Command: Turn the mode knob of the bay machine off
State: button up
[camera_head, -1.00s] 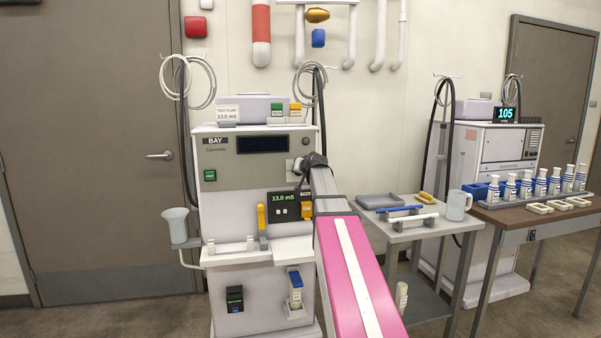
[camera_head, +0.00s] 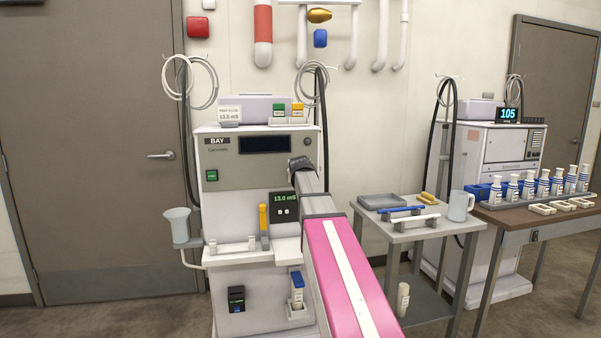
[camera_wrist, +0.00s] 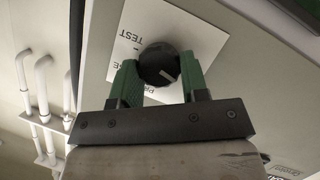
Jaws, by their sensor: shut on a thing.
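The bay machine (camera_head: 230,158) stands in the middle of the head view with a dark display and a "BAY" label. Its black mode knob (camera_wrist: 158,64) shows in the wrist view on a white plate (camera_wrist: 205,40) lettered "TEST" and other partly covered words. A pale mark on the knob points to the lower right of that view. My gripper (camera_wrist: 157,78) is shut on the knob, with one green finger on each side. In the head view my arm covers the knob and part of the machine's right front.
A grey cart (camera_head: 405,232) with a tray, blue and white bars and a mug stands close to the right of my arm. A cup (camera_head: 177,222) sticks out at the machine's left. A second machine and a table of bottles stand further right.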

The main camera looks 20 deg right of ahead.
jog(key=shift+a+f+n+h, duration=0.1)
jog(key=shift+n+h, duration=0.5)
jog(key=shift+n, duration=0.2)
jog(key=o, duration=0.9)
jog(key=shift+o, duration=0.2)
jog(key=shift+s, duration=0.1)
jog(key=v, duration=1)
jog(key=shift+s, duration=0.35)
jog(key=shift+a, duration=0.15)
